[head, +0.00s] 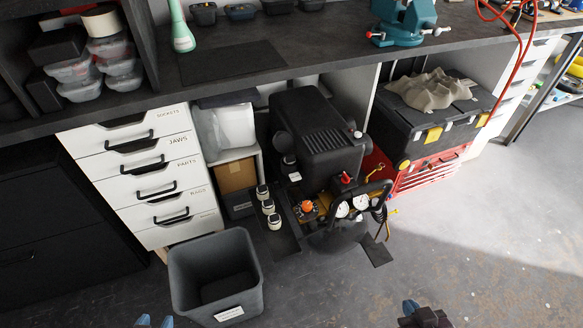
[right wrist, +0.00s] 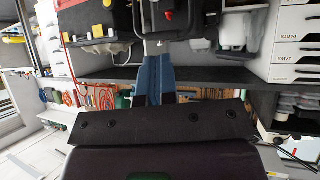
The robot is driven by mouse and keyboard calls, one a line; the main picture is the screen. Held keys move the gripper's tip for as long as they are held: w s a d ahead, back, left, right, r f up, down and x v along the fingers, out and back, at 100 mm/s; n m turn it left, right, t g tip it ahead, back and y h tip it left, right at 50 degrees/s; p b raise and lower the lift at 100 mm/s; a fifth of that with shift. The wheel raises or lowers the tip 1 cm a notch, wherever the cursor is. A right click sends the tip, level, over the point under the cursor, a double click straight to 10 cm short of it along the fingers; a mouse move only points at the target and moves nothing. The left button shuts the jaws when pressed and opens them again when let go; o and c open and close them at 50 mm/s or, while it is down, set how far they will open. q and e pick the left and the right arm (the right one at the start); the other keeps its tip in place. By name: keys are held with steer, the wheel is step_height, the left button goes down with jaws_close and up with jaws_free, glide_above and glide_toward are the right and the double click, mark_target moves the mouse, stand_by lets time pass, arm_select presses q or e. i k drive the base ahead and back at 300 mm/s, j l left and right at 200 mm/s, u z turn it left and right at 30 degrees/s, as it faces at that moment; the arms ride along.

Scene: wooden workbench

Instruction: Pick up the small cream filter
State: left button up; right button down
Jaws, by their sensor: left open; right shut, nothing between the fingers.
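Three small cream pieces with dark bands, which look like the filters, stand in a row on a dark strip beside the black compressor in the head view: a rear one (head: 262,192), a middle one (head: 268,207) and a front one (head: 274,222). They look alike in size. My left gripper (head: 154,321) is open and empty at the bottom edge, left of the grey bin and well away from them. My right gripper (head: 411,307) is shut and empty at the bottom right, apart from them. Its blue fingers (right wrist: 153,78) are together in the right wrist view.
The compressor (head: 310,130) with gauges and a handle stands right of the filters. An open grey bin (head: 189,290) stands in front on the floor. White drawers (head: 150,190) are at left, a black toolbox (head: 410,125) at right.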

mark_target(290, 162)
steer(key=i+j, duration=0.1)
steer(key=j, duration=0.55)
steer(key=i+j, duration=0.1)
steer(key=j, duration=1.15)
steer(key=i+z, duration=0.05)
steer(key=i, duration=0.05)
